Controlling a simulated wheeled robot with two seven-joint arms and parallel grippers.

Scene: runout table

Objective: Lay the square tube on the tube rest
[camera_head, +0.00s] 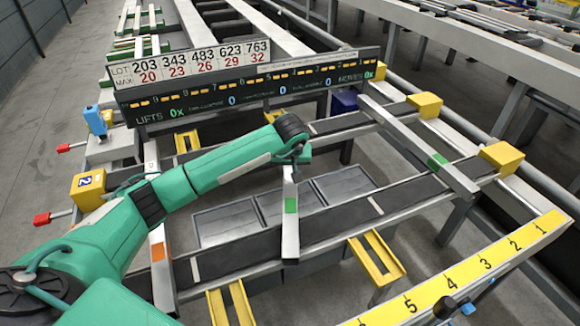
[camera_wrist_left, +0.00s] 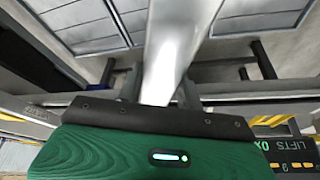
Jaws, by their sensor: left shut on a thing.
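A grey metal square tube with a green patch (camera_head: 290,230) is held at its far end by my left gripper (camera_head: 292,156). It extends toward the near dark belt, and I cannot tell whether it touches it. A yellow channel-shaped support (camera_head: 392,268), possibly the tube rest, sticks out from the near belt to the right of the tube's lower end. A similar yellow support (camera_head: 217,308) is at lower left. My right gripper is not in view.
Other bars lie across the belts: one with a green patch (camera_head: 452,172) at right, one with an orange patch (camera_head: 160,278) at left. A dark sign board (camera_head: 250,88) stands behind. Grey trays (camera_head: 226,222) sit between the belts. A yellow numbered scale (camera_head: 465,275) runs along lower right.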

